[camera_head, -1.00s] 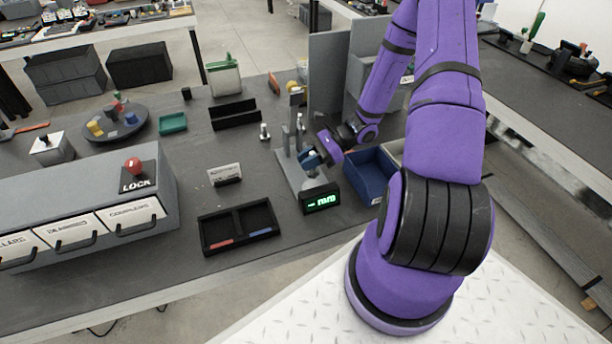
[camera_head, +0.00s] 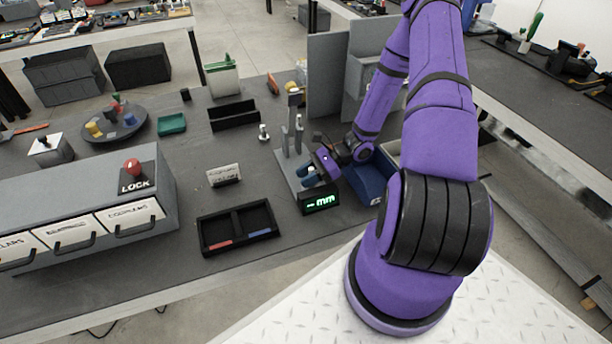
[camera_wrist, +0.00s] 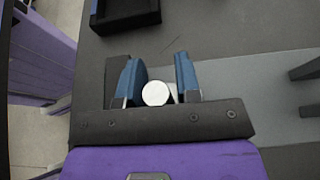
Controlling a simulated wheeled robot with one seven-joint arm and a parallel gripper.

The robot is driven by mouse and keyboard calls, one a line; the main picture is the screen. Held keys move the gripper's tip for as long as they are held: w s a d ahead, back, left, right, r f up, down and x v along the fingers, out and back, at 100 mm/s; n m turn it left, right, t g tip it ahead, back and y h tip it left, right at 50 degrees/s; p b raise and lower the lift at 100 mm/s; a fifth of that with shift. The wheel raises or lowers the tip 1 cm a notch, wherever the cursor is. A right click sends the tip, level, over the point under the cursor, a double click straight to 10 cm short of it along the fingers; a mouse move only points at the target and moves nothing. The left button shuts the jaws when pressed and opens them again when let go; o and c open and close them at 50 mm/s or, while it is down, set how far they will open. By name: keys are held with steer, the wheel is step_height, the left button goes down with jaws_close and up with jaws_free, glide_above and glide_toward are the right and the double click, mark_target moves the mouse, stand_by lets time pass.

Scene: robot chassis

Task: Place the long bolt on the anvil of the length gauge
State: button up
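The length gauge (camera_head: 285,172) has a grey base, upright posts and a green "-- mm" display (camera_head: 320,202). My gripper (camera_head: 308,175) reaches in from the right, low over the base just behind the display. In the wrist view a round pale end, which I take as the head of the long bolt (camera_wrist: 155,94), shows between the two blue fingers of my gripper (camera_wrist: 158,75). The bolt appears upright and nearly fills the gap, and the fingers look closed around it. Its shank and lower end are hidden, so I cannot tell whether it touches the anvil.
Another small metal bolt (camera_head: 263,133) stands left of the gauge. A two-part black tray (camera_head: 205,232) and a small label stand (camera_head: 224,175) are at left. A blue bin (camera_head: 372,180) stands right, partly behind my arm. Grey panels (camera_head: 328,75) rise behind.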

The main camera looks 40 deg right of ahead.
steer(key=v, duration=1.2)
steer(key=a+r+n+g+h, duration=0.2)
steer(key=a+r+n+h, duration=0.3)
steer(key=r, duration=0.8)
steer(key=a+r+n+g+h, duration=0.2)
steer(key=a+r+n, duration=0.45)
steer(key=r, duration=0.55)
steer(key=s+a+r+n+t+h, duration=0.3)
steer(key=s+a+r+n, duration=0.1)
steer(key=s+r, duration=0.4)
steer(key=s+a+r+n+t+h, duration=0.2)
steer(key=s+a+r+n, duration=0.2)
steer(key=s+r, duration=0.4)
steer(key=shift+r+n+t+h, duration=0.3)
steer(key=shift+n+t+h, duration=0.1)
steer(key=shift+n, duration=0.45)
steer(key=shift+a, duration=0.2)
